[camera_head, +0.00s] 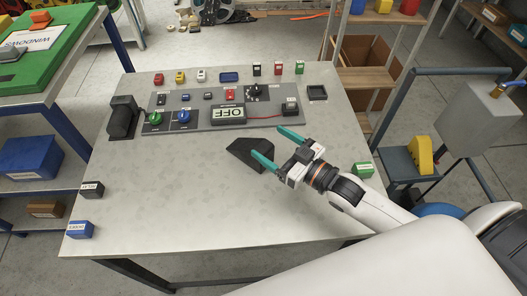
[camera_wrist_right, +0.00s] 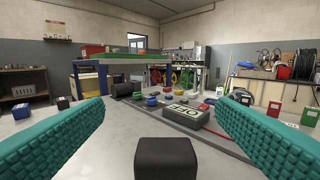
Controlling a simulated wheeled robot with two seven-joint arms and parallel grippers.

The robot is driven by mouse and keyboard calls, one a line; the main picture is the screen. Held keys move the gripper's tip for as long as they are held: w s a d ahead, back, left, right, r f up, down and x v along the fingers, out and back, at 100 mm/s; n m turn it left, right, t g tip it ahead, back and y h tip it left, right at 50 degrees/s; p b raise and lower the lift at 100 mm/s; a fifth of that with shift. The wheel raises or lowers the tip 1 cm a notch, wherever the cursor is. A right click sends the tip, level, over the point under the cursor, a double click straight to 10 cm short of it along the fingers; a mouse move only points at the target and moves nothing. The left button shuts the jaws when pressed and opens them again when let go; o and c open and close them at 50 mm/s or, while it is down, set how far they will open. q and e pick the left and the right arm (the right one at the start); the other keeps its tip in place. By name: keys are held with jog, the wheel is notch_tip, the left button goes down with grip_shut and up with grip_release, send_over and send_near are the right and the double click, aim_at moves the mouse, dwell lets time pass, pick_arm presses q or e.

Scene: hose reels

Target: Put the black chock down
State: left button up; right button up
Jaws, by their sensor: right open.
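The black chock (camera_head: 246,153) is a dark wedge resting on the grey table (camera_head: 165,205) in the head view, in front of the control panel. In the right wrist view the chock (camera_wrist_right: 168,158) shows at the bottom centre, between the two fingers and apart from them. My right gripper (camera_head: 276,147) has its teal fingers spread wide and is empty, just right of the chock. Its fingers also fill both sides of the right wrist view (camera_wrist_right: 160,130). One finger overlaps the chock's right edge in the head view. My left gripper does not show.
A panel with an OFF sign (camera_head: 228,113), buttons and a red cable stands behind the chock. A black block (camera_head: 123,117) is at the back left. Small labelled blocks, black (camera_head: 92,189), blue (camera_head: 80,229) and green (camera_head: 362,169), sit near the table's edges. The front middle is clear.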

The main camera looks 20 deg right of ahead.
send_near(246, 144)
jog(key=shift+s+d+r, duration=0.1)
jog(key=shift+r, duration=0.2)
jog(key=shift+w+f, duration=0.25)
jog(key=shift+w+a, duration=0.5)
jog(key=x, duration=0.5)
jog(key=shift+w+a+f+p, duration=0.1)
jog(key=shift+w+a+p, duration=0.05)
jog(key=shift+w+p, duration=0.25)
jog(key=c, duration=1.5)
notch_tip(246, 144, up, 10)
jog(key=shift+r, duration=0.1)
jog(key=shift+s+a, duration=0.25)
jog(key=shift+s, duration=0.15)
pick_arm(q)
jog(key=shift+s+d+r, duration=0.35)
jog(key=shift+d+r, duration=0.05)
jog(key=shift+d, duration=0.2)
pick_arm(e)
jog(key=s+d+m+h, duration=0.1)
jog(key=s+m+h, duration=0.1)
jog(key=s+h, duration=0.1)
jog(key=s+d+r+m+t+h, duration=0.1)
jog(key=s+d+m+h, duration=0.1)
jog(key=s, duration=0.3)
jog(key=s+d+m+t+h, duration=0.1)
jog(key=s+h, duration=0.2)
jog(key=s, duration=0.2)
jog(key=shift+d+r+m+h, duration=0.3)
jog(key=shift+r+m+h, duration=0.1)
